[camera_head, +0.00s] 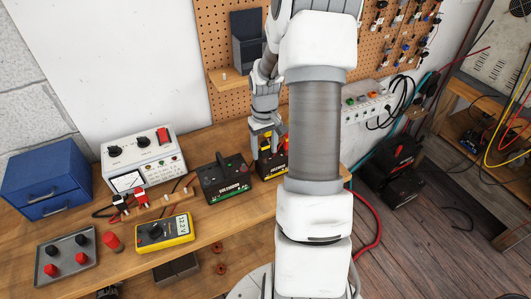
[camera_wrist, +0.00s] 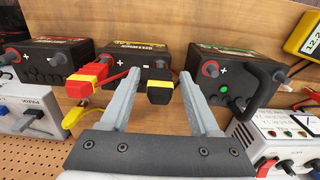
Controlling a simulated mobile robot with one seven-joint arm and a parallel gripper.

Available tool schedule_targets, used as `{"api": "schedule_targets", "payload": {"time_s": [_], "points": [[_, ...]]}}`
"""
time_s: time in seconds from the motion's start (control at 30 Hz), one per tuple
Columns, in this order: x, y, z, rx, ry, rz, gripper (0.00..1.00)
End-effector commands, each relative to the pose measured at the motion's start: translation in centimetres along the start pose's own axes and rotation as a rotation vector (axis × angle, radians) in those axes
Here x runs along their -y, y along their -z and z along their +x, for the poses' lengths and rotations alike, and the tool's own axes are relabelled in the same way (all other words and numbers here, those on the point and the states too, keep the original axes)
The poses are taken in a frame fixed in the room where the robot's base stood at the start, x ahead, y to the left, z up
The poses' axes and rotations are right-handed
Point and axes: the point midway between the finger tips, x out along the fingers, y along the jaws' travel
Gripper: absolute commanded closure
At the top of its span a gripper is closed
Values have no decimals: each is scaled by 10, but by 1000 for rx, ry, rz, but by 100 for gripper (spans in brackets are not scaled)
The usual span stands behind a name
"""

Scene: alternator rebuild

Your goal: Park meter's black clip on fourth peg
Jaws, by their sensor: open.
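In the wrist view a clip with a black body and yellow band (camera_wrist: 160,87) is at the near edge of the middle battery (camera_wrist: 140,68). My gripper (camera_wrist: 159,75) is open, one finger on each side of this clip; I cannot tell whether they touch it. A red and yellow clip (camera_wrist: 92,78) is left of the fingers on the same battery. In the head view my gripper (camera_head: 265,150) is over that battery (camera_head: 271,166). The yellow meter (camera_head: 164,232) lies on the bench. A wooden peg strip (camera_head: 160,207) is behind it, with red and black clips (camera_head: 130,200) at its left end.
A battery with a green light (camera_head: 222,181) stands left of my gripper. A white instrument (camera_head: 143,157), a blue drawer box (camera_head: 47,185) and a tray (camera_head: 68,280) with red and black knobs are further left. A pegboard (camera_head: 228,100) rises behind. Bare bench shows right of the meter.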

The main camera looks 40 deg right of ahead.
Motion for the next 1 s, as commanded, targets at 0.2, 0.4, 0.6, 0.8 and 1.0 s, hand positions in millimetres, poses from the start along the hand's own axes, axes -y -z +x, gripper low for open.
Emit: {"api": "schedule_targets", "payload": {"time_s": [0.2,0.4,0.6,0.8,1.0], "points": [[0,0,0,0,0,0,70],[0,0,0,0,0,0,95],[0,0,-4,0,0,0,100],[0,0,-26,-1,0,1,100],[0,0,-42,0,0,1,100]]}}
